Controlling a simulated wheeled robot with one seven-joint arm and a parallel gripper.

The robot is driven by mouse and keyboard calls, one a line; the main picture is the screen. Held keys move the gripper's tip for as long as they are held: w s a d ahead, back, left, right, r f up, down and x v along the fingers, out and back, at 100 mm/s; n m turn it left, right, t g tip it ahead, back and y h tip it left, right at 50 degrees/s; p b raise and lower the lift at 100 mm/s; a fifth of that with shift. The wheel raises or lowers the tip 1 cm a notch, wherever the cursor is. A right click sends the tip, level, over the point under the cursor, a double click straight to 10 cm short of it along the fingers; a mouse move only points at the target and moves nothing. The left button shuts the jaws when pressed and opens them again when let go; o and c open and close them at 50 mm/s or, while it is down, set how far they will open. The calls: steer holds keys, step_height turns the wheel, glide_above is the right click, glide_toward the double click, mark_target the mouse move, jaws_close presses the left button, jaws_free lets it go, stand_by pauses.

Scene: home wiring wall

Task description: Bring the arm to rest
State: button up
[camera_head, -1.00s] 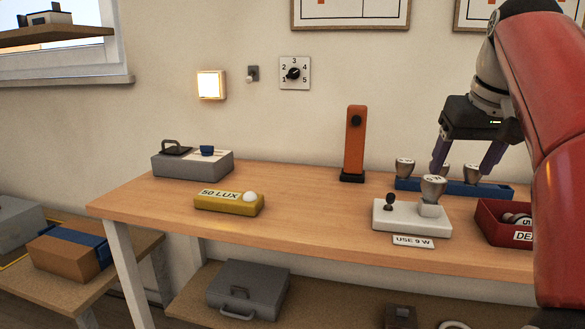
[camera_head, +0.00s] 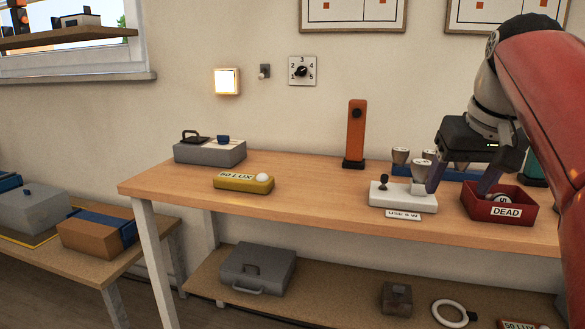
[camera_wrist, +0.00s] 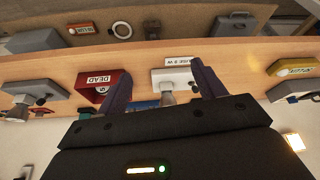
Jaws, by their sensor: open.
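My gripper (camera_head: 461,180) is open and empty, with its purple fingers pointing down over the right part of the wooden workbench (camera_head: 310,198). In the head view it overlaps the left edge of the red DEAD bin (camera_head: 513,212) and the right side of the white fixture (camera_head: 405,203). The wrist view shows both fingers (camera_wrist: 158,88) apart, with the white fixture and a bulb (camera_wrist: 167,97) in view between them. My red arm comes in from the right and hides the right end of the bench.
A blue bulb rack (camera_head: 440,172) is partly hidden behind my gripper. An orange post (camera_head: 356,130) stands at the back. A yellow 50 LUX block (camera_head: 243,184) and a grey box (camera_head: 210,152) lie to the left. The bench's middle is clear. A lit lamp (camera_head: 227,81) and dial (camera_head: 302,71) are on the wall.

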steer(key=s+a+f, duration=0.3)
steer(key=s+f, duration=0.2)
steer(key=f, duration=0.3)
steer(key=s+a+f, duration=0.4)
steer(key=s+f, duration=0.1)
steer(key=f, duration=0.4)
steer(key=s+a+f+t, duration=0.1)
steer(key=s+a+f, duration=0.3)
steer(key=f, duration=0.4)
steer(key=shift+s+f+n, duration=0.15)
steer(key=shift+s+n, duration=0.25)
steer(key=shift+s, duration=0.2)
